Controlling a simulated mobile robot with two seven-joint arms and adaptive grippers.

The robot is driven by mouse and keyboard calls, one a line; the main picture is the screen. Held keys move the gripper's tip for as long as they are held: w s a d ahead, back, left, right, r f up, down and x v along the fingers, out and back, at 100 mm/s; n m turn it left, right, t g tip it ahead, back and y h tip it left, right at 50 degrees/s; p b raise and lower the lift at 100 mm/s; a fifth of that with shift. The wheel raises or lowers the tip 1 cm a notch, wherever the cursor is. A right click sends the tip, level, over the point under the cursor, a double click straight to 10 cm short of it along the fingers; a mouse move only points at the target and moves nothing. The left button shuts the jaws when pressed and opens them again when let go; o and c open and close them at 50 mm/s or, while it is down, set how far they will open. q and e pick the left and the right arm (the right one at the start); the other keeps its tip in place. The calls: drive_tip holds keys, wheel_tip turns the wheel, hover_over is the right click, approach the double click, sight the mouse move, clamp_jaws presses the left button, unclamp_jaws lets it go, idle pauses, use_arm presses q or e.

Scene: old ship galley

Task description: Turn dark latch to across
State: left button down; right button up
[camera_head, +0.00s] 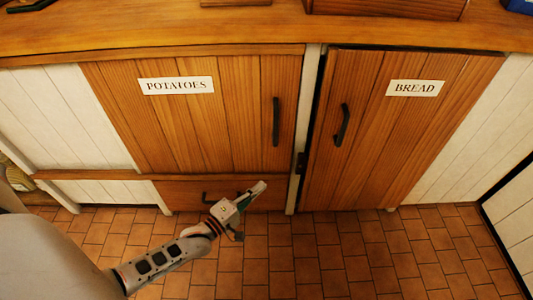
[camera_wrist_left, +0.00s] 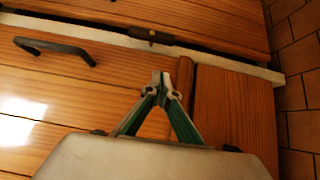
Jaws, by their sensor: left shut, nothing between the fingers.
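The dark latch (camera_head: 300,163) is a small bar on the white post between the two cabinet doors, and it looks upright there. In the left wrist view the latch (camera_wrist_left: 153,36) lies lengthwise along the post, with a small brass-coloured spot near its middle. My left gripper (camera_head: 262,186) is below and left of the latch, in front of the lower cabinet. Its fingertips (camera_wrist_left: 160,76) are together and empty, apart from the latch. My right gripper is not in view.
The potatoes door (camera_head: 190,110) has a dark upright handle (camera_head: 276,122). The bread door (camera_head: 400,130) has a similar handle (camera_head: 342,125), with a dark gap along its edge. A drawer (camera_head: 180,193) with a dark pull is behind my left gripper. The tiled floor (camera_head: 370,250) is clear.

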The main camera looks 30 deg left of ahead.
sight(300, 164)
use_arm(q)
drive_tip(key=w+d+b, duration=0.3)
drive_tip(key=w+d, duration=0.2)
drive_tip(key=w, duration=0.5)
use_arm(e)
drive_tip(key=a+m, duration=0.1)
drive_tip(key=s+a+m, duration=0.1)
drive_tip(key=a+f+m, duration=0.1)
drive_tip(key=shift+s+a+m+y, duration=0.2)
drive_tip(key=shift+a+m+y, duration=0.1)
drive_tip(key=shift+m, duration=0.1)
use_arm(q)
drive_tip(key=shift+s, duration=0.1)
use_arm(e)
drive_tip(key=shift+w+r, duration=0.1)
